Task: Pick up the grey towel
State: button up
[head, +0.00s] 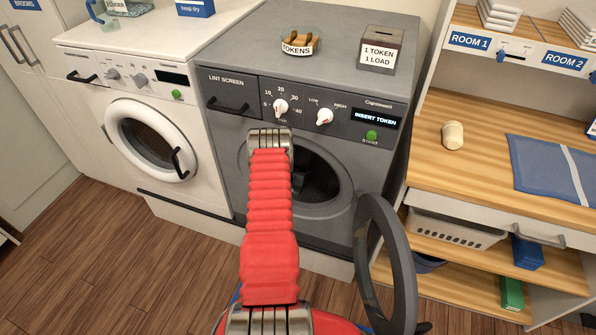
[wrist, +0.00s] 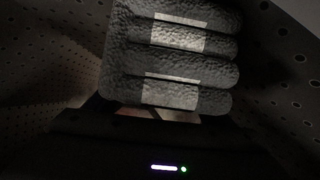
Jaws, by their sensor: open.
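The grey towel (wrist: 178,55) lies inside the dark drum in the wrist view, folded in thick rounded rolls with lighter bands across two of them. My gripper (wrist: 160,113) is open at the towel's near edge, and its dark jaws are hard to make out. I cannot tell whether they touch the towel. In the head view my red-sleeved arm reaches to the grey dryer (head: 325,145), whose round door (head: 389,262) stands open.
The perforated drum wall (wrist: 45,55) is close around my gripper. A white washer (head: 140,140) stands left of the dryer. A token bowl (head: 300,42) and token box (head: 381,49) are on top.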

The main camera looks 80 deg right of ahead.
aim_at(298, 165)
jog(key=shift+c, duration=0.3)
jog(key=c, duration=0.9)
jog(key=shift+r, duration=0.15)
jog(key=shift+r, duration=4.85)
jog(key=o, duration=0.7)
jog(key=shift+c, duration=0.2)
jog(key=c, duration=1)
